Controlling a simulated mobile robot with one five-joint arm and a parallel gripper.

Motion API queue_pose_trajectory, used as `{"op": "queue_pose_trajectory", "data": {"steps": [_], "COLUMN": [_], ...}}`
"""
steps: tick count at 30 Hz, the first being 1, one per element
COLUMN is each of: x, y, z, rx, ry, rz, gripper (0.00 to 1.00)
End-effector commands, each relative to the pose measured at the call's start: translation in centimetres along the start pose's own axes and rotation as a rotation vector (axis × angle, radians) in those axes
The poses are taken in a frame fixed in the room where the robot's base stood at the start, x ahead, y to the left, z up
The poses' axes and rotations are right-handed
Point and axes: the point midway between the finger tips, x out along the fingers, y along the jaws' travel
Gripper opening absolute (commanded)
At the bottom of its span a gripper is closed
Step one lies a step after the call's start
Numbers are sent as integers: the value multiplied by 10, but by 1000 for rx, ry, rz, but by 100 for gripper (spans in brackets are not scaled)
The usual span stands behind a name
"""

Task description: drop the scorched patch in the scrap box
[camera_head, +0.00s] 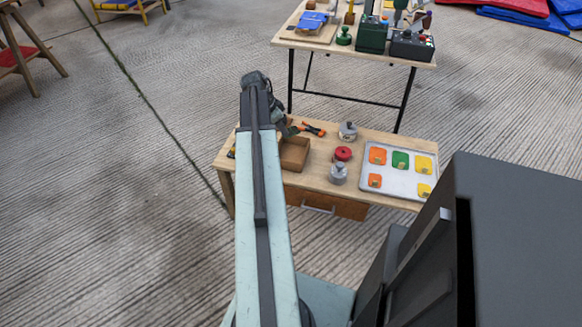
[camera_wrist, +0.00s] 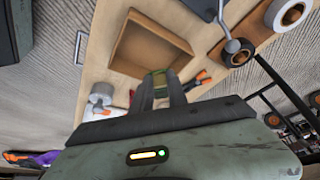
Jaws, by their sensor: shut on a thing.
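The scrap box is an open brown box (camera_head: 296,152) on the near wooden table, just right of my arm's end. It also shows in the wrist view (camera_wrist: 146,52), empty as far as I can see. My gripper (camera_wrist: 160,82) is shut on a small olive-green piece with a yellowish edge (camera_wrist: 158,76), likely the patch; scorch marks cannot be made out. In the wrist view, the fingertips overlap the box's near edge. In the head view, my arm hides the fingertips and the held piece.
A pale tray (camera_head: 398,182) with several orange, green and yellow patches lies at the table's right. A red roll (camera_head: 342,153), metal pieces (camera_head: 338,173) and orange-handled pliers (camera_head: 313,129) stand or lie near the box. A second, crowded table (camera_head: 310,42) stands behind.

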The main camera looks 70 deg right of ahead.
Motion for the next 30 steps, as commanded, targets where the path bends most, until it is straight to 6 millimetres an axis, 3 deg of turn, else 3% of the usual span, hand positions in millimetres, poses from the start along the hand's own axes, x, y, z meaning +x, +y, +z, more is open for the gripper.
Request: {"op": "queue_pose_trajectory", "data": {"steps": [8,19,28,29,30], "x": [9,54,54,54,54], "y": [0,0,1,1,1], "z": [4,22,21,21,21], "rx": [0,1,2,2,2], "ry": [0,0,0,0,0], "rz": [0,0,1,1,1], "gripper": [0,0,0,22,33]}}
